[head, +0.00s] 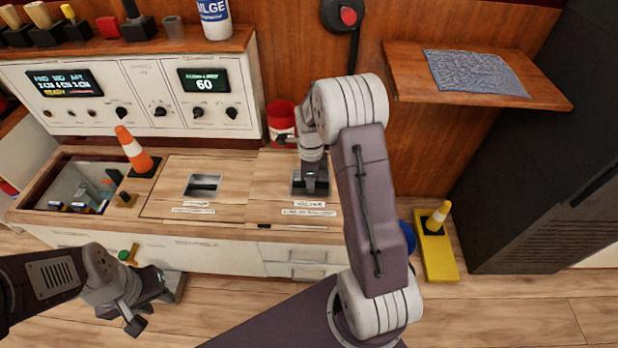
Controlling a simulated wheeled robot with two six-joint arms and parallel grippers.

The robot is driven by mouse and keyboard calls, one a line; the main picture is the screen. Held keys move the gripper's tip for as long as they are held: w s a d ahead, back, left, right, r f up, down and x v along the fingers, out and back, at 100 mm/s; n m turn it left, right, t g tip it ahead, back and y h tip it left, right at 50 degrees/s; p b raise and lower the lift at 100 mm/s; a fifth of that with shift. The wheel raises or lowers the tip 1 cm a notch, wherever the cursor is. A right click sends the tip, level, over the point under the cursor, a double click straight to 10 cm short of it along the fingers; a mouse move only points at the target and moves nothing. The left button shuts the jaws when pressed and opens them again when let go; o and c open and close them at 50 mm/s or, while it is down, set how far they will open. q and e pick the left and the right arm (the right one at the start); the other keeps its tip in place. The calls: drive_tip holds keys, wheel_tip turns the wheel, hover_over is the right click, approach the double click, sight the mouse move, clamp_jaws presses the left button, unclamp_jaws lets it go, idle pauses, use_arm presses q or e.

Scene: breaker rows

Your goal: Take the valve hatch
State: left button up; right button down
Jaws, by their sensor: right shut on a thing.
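The right wooden hatch (268,203) lies flat in the counter top, with a small label, partly readable, at its front. My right gripper (312,190) comes down onto this hatch and is shut on the handle in its recess (297,184). The gripper hides most of that handle. A second wooden hatch (165,190) lies flat to the left, with a metal recessed handle (203,185) and its own label, too small to read. My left gripper (122,318) hangs low in front of the counter, open and empty, its fingertips apart.
An open bay (45,202) with objects inside is at the counter's left. An orange cone (134,150) stands beside it. A red can (281,122) stands behind the right hatch. A yellow stand (438,255) is on the floor at right. A wooden shelf (410,75) juts out above.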

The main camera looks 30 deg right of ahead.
sight(316, 203)
drive_tip(key=s+r+p, duration=0.1)
drive_tip(key=s, duration=0.1)
drive_tip(key=s+a+r+p, duration=0.1)
drive_tip(key=s+r, duration=0.1)
drive_tip(key=s+a+r, duration=0.1)
drive_tip(key=s+r, duration=0.1)
drive_tip(key=s, duration=0.1)
drive_tip(key=shift+a+p, duration=0.15)
drive_tip(key=shift+p, duration=0.25)
drive_tip(key=shift+s+a+r, duration=0.15)
drive_tip(key=shift+s+r, duration=0.05)
drive_tip(key=shift+s, duration=0.4)
